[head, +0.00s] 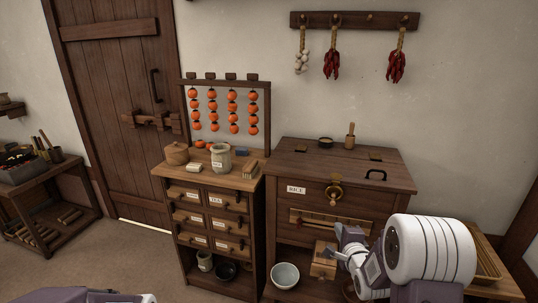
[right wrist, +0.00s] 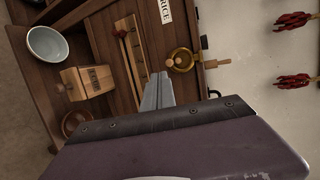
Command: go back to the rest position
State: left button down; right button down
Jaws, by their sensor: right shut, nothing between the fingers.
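My right gripper (head: 331,253) is shut and empty in front of the dark rice chest (head: 345,165). Its closed fingers (right wrist: 158,93) point at the chest front in the right wrist view, below the brass knob (head: 334,194). In the head view the fingertips overlap a small wooden box (head: 321,264) on the chest's lower shelf; I cannot tell how far apart they are. My white and purple right arm hides the chest's lower right part. My left gripper is not in view.
A white bowl (head: 285,275) stands beside the wooden box. A small drawer cabinet (head: 213,215) stands left of the chest, with a rack of orange fruit (head: 225,110) on top. Open floor (head: 130,255) lies at left.

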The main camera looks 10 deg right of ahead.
jog(key=s+a+r+n+g+y+p, duration=0.1)
jog(key=s+a+r+n+y+p, duration=0.2)
jog(key=a+r+p, duration=0.6)
jog(key=s+a+f+n+g, duration=0.1)
jog(key=s+f+n+g, duration=0.2)
jog(key=s, duration=0.5)
jog(key=s+a+f+n+g, duration=0.1)
jog(key=s+f+n+g, duration=0.2)
jog(key=s+n+g, duration=0.2)
jog(key=s+a+f+n+g+h, duration=0.1)
jog(key=s+f+n+g, duration=0.2)
jog(key=s+n, duration=0.6)
jog(key=shift+s+f+g+b, duration=0.25)
jog(key=shift+s+g+b, duration=0.15)
jog(key=shift+s+g, duration=0.55)
